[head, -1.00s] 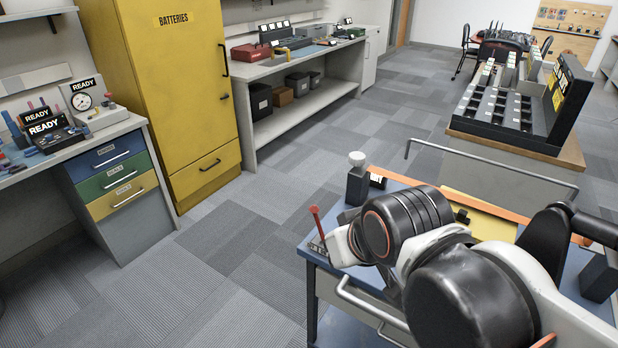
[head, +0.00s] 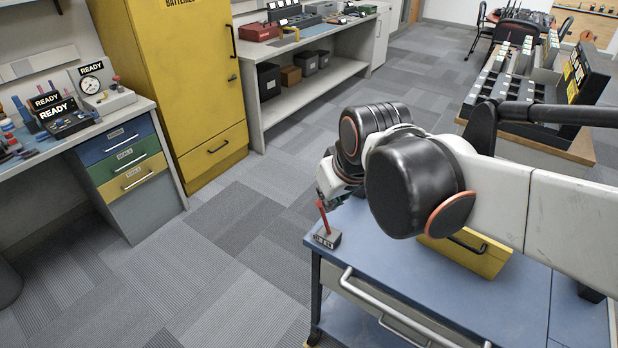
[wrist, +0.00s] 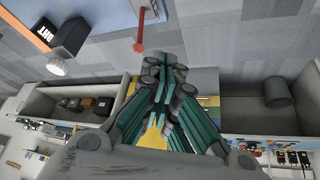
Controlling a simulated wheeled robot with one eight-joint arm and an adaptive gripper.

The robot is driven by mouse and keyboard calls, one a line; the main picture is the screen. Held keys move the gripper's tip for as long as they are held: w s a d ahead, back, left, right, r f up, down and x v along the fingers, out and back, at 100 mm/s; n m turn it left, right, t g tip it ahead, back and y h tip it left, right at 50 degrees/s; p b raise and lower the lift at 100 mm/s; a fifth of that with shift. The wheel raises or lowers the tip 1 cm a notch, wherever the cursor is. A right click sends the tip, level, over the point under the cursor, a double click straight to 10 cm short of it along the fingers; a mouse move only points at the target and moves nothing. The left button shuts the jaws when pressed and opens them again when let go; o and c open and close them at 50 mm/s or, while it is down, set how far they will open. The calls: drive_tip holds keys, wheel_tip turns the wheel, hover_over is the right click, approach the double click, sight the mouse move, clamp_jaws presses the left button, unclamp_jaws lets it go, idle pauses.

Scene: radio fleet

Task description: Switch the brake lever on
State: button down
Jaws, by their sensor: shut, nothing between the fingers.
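The brake lever (head: 323,217) is a thin red handle on a small grey base at the near left corner of the blue cart top (head: 365,262). It tilts slightly left in the head view. In the wrist view the red lever (wrist: 139,30) hangs down from the top edge, its knob just up and left of my fingertips. My gripper (wrist: 165,68) is shut and empty, close to the lever with a small gap in that view. In the head view my gripper (head: 328,190) is partly hidden behind my arm, just above the lever's top; contact cannot be told there.
The cart has a yellow drawer-like box (head: 465,255) and a front rail (head: 385,308). A yellow cabinet (head: 195,90) and workbench (head: 70,135) stand across clear carpet (head: 220,270).

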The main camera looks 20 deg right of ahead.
drive_tip(key=w+f+n+g+p, duration=0.1)
drive_tip(key=w+p, duration=0.4)
drive_tip(key=w, duration=0.3)
drive_tip(key=w+f+n+g+p, duration=0.1)
drive_tip(key=w+n+g+p, duration=0.1)
drive_tip(key=w+p, duration=0.3)
drive_tip(key=w, duration=0.4)
drive_tip(key=shift+d+f+n+y, duration=0.25)
drive_tip(key=shift+f+n+y, duration=0.05)
drive_tip(key=shift+f, duration=0.1)
drive_tip(key=d+b+x, duration=0.1)
drive_tip(key=b+x, duration=0.1)
drive_tip(key=x, duration=0.8)
drive_tip(key=shift+s+d+r+b, duration=0.15)
drive_tip(key=shift+s+b, duration=0.1)
drive_tip(key=shift+s, duration=0.75)
drive_tip(key=shift+s+d+r+b, duration=0.1)
drive_tip(key=shift+s+d+b, duration=0.1)
drive_tip(key=shift+s, duration=0.8)
